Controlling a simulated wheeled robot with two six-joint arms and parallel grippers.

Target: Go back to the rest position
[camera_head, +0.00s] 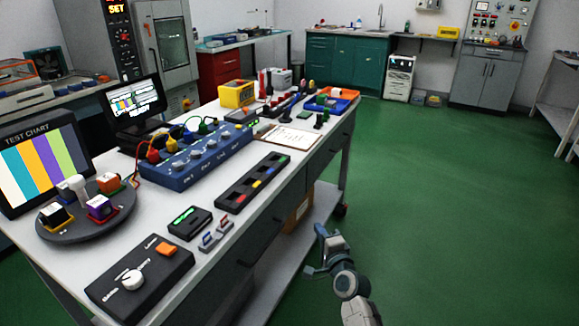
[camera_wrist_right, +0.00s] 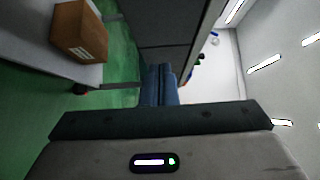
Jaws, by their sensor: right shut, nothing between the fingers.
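My right gripper (camera_head: 318,250) is in the lower middle of the head view, beside the workbench's right edge and over the green floor. In the right wrist view its two blue fingers (camera_wrist_right: 160,86) are together, with nothing between them. It is apart from everything on the bench. My left gripper is not in view.
The workbench (camera_head: 85,262) carries a test chart screen (camera_head: 42,160), a blue device (camera_head: 190,160), a round turntable (camera_head: 80,222) and a black control box (camera_head: 140,278). A cardboard box (camera_wrist_right: 80,32) sits on its lower shelf. Green floor (camera_head: 450,200) to the right is clear.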

